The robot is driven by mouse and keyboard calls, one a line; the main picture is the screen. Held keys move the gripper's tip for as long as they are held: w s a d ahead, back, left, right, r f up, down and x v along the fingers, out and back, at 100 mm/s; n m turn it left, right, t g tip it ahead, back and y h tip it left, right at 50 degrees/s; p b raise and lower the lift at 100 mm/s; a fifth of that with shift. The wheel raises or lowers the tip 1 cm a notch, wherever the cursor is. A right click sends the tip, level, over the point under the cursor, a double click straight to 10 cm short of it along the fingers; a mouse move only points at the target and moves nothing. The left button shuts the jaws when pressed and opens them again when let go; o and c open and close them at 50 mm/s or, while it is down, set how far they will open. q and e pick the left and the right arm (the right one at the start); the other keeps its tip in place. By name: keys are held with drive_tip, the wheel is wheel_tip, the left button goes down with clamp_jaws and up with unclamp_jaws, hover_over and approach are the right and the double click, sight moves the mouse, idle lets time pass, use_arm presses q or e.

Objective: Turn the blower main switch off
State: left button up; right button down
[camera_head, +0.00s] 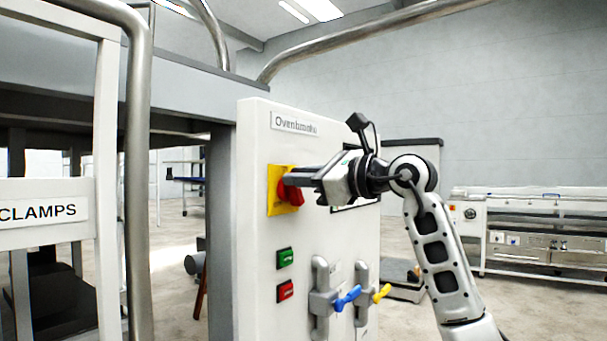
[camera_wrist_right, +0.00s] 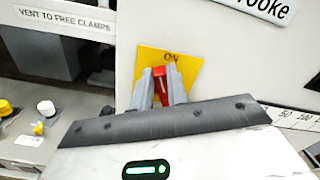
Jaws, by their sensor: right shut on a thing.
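The blower main switch is a red rotary knob (camera_head: 291,190) on a yellow plate (camera_head: 273,205), high on the front of a pale control cabinet (camera_head: 253,260). My right gripper (camera_head: 296,183) reaches in from the right and is shut on the red knob. The right wrist view shows the red knob (camera_wrist_right: 159,78) between the two grey fingers (camera_wrist_right: 161,88), with "ON" printed on the yellow plate (camera_wrist_right: 185,68) above it. The fingers hide part of the knob. My left gripper is not in view.
Below the switch are a green button (camera_head: 285,258) and a red button (camera_head: 285,291). A metal pipe (camera_head: 137,160) and a "CLAMPS" panel (camera_head: 45,212) stand at left.

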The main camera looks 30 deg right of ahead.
drive_tip(key=n, duration=0.3)
drive_tip(key=f+n, duration=0.1)
drive_tip(key=shift+s+a+n, duration=0.2)
drive_tip(key=shift+a+n, duration=0.2)
drive_tip(key=n, duration=0.3)
drive_tip(key=shift+a+f+n, duration=0.25)
drive_tip(key=shift+f+n, duration=0.05)
drive_tip(key=shift+f, duration=0.05)
drive_tip(key=n, duration=0.3)
drive_tip(key=shift+s+a+f, duration=0.1)
drive_tip(key=shift+f, duration=0.25)
drive_tip(key=shift+f+n, duration=0.15)
drive_tip(key=shift+n, duration=0.55)
drive_tip(key=c, duration=1.4)
unclamp_jaws()
